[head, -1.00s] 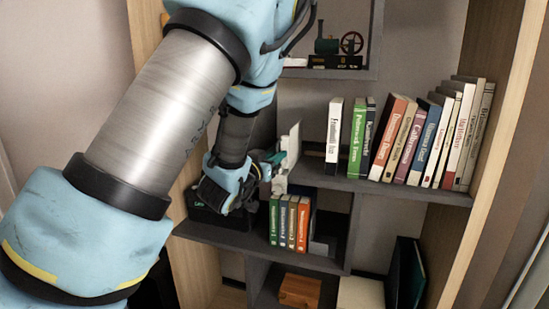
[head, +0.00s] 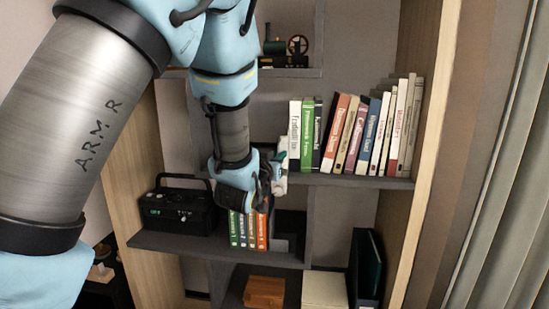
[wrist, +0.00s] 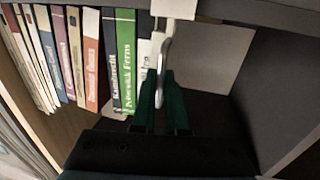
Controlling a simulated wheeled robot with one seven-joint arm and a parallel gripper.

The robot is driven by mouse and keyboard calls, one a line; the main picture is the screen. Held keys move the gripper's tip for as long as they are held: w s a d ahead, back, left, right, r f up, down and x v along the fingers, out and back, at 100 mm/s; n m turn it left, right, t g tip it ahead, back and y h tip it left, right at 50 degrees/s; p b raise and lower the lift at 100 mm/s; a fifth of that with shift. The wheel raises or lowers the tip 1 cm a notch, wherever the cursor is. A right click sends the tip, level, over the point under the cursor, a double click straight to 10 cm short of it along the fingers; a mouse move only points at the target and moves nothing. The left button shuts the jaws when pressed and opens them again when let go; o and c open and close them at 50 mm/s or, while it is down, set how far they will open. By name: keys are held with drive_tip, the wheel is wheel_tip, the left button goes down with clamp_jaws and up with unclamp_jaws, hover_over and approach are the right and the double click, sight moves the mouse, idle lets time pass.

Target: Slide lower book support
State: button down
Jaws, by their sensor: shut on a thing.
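The white book support (head: 283,158) stands at the left end of the book row on the middle shelf, partly hidden by my gripper. In the wrist view the support (wrist: 170,8) runs up from between the green fingertips. The row of books (head: 355,135) leans to the right further along.
Below are four-coloured small books (head: 248,231) and a black radio (head: 177,207) on the lower shelf (head: 200,246). A wooden box (head: 264,291) sits at the bottom. The middle shelf (head: 350,181) and shelf dividers bound the space around my gripper. A model engine (head: 285,55) stands above.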

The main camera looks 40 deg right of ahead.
drive_tip(key=c, duration=0.9)
unclamp_jaws()
drive_tip(key=shift+c, duration=0.2)
drive_tip(key=b+v, duration=0.5)
drive_tip(key=v, duration=0.6)
drive_tip(key=shift+w, duration=0.1)
drive_tip(key=w+a+f+n+g+y+p, duration=0.1)
drive_tip(key=w+a+f+n+y, duration=0.3)
drive_tip(key=a, duration=0.6)
drive_tip(key=w+a+f+n+g+y+p, duration=0.1)
drive_tip(key=w+a+f+y+p, duration=0.1)
drive_tip(key=w+a+f+y, duration=0.65)
drive_tip(key=s+a+n+g+y, duration=0.1)
drive_tip(key=s+a, duration=0.4)
drive_tip(key=a, duration=0.5)
drive_tip(key=s+a+n+g+y+p, duration=0.1)
drive_tip(key=s+a+n+g, duration=0.2)
drive_tip(key=s+a+g, duration=0.3)
drive_tip(key=a+f, duration=0.1)
drive_tip(key=a, duration=0.3)
drive_tip(key=shift+a+n+p, duration=0.3)
drive_tip(key=shift+a, duration=0.1)
